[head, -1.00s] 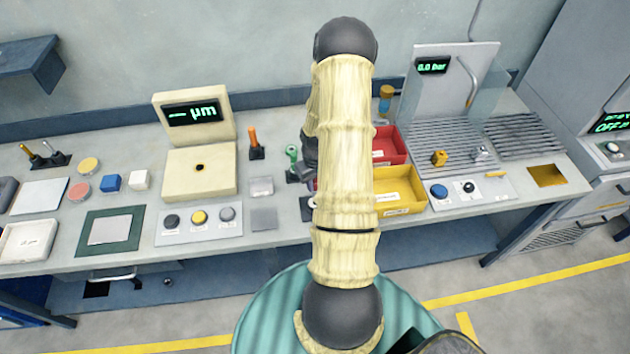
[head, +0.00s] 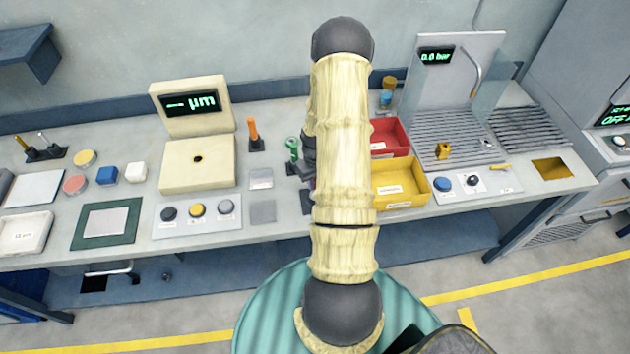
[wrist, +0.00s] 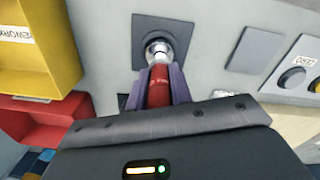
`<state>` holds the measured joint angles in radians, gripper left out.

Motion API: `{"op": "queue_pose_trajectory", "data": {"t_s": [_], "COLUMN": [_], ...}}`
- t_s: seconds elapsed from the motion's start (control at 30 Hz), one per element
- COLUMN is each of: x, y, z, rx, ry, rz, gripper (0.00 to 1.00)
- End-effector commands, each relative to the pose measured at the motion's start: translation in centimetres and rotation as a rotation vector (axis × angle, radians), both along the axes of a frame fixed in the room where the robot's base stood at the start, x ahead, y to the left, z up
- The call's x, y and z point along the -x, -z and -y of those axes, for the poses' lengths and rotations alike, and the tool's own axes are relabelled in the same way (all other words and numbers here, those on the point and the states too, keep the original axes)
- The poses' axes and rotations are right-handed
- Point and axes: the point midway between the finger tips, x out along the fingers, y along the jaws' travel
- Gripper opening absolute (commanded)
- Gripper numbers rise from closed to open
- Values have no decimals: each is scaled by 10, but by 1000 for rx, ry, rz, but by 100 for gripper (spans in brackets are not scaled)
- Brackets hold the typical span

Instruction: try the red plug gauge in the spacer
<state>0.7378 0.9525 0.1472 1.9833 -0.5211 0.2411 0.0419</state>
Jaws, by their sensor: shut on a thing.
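My gripper (wrist: 158,84) is shut on the red plug gauge (wrist: 159,88), its purple-grey fingers on either side of the red handle. The handle points away from my wrist toward a dark square base (wrist: 180,30) with a round middle. A shiny metal part (wrist: 158,50) shows at the far end of the handle, over that base. I cannot tell how much of it is gauge tip and how much is spacer, or whether the tip is inside.
A green gauge (head: 292,147) and an orange gauge (head: 253,132) stand in holders nearby. A yellow bin (head: 397,200) and a red bin (head: 402,140) are right of my arm. A button panel (head: 197,216) and a grey square plate (head: 262,211) are to the left.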

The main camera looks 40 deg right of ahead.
Motion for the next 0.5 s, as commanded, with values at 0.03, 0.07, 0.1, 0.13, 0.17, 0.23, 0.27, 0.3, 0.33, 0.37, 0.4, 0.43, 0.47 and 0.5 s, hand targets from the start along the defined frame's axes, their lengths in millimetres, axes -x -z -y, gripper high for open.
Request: {"op": "queue_pose_trajectory", "data": {"t_s": [0.03,0.07,0.1,0.13,0.17,0.23,0.27,0.3,0.33,0.37,0.4,0.43,0.47,0.5], "x": [0,0,0,0,-1,-1,-1,-1,-1,-1,-1,-1,-1,-1], "y": [0,0,0,0,0,0,0,0,0,0,0,0,0,0], "z": [0,0,-1,-1,-1,-3,-3,-4,-4,-4,-4,-5,-5,-4], "rx": [0,0,0,0,0,0,0,1,1,1,0,0,0,0], "ry": [1,0,-2,-2,-3,-5,-5,-6,-6,-7,-7,-8,-8,-7], "rz": [0,0,0,0,0,-1,-1,-1,-1,-1,-1,-1,-1,-1], "gripper": [0,0,0,0,0,0,0,0,0,0,0,0,0,0]}}
